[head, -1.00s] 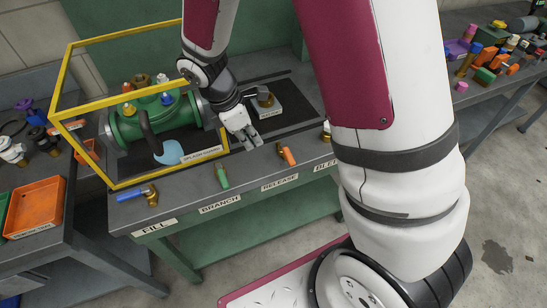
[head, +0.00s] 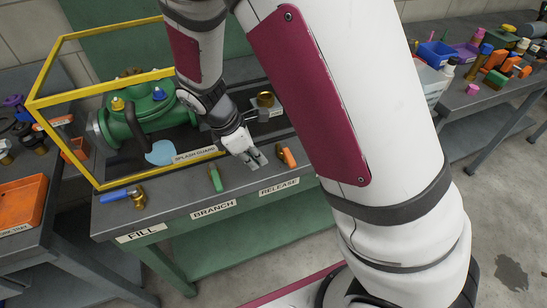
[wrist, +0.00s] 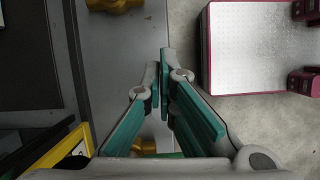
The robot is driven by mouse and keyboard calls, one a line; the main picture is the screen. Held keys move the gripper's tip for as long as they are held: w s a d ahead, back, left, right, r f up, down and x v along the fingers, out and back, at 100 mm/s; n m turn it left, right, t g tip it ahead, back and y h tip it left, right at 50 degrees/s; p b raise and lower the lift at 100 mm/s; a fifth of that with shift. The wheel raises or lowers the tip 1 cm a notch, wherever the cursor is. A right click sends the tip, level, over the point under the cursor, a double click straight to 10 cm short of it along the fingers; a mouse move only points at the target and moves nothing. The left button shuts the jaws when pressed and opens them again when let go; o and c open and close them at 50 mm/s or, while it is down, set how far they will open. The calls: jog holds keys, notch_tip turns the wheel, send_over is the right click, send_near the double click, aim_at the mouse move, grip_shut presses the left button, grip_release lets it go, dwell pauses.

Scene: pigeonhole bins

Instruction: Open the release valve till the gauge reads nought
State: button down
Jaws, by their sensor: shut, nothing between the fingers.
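The release valve's orange handle (head: 286,157) stands at the bench's front edge, above the RELEASE label (head: 279,187) in the head view. My gripper (head: 254,160) is shut and empty just left of that handle, with its fingers pointing down toward the bench top. I cannot tell whether they touch anything. In the wrist view the closed fingertips (wrist: 163,65) are over the bench edge, with a brass fitting (wrist: 115,4) at the top. Another brass piece (wrist: 146,146) is partly hidden behind the fingers. No readable gauge dial shows.
A green handle (head: 215,178) stands above BRANCH and a blue handle (head: 116,194) above FILL. A yellow splash-guard frame (head: 110,84) surrounds green pipework (head: 150,113) behind them. My arm hides the bench's right end.

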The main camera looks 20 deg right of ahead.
aim_at(287, 155)
jog(key=shift+x, duration=1.05)
jog(key=d, duration=0.2)
jog(key=shift+s+d+r, duration=0.1)
jog(key=shift+d+r, duration=0.05)
jog(key=shift+d, duration=0.8)
jog(key=shift+s+d+p, duration=0.25)
jog(key=shift+d+p, duration=0.3)
jog(key=shift+d, duration=0.15)
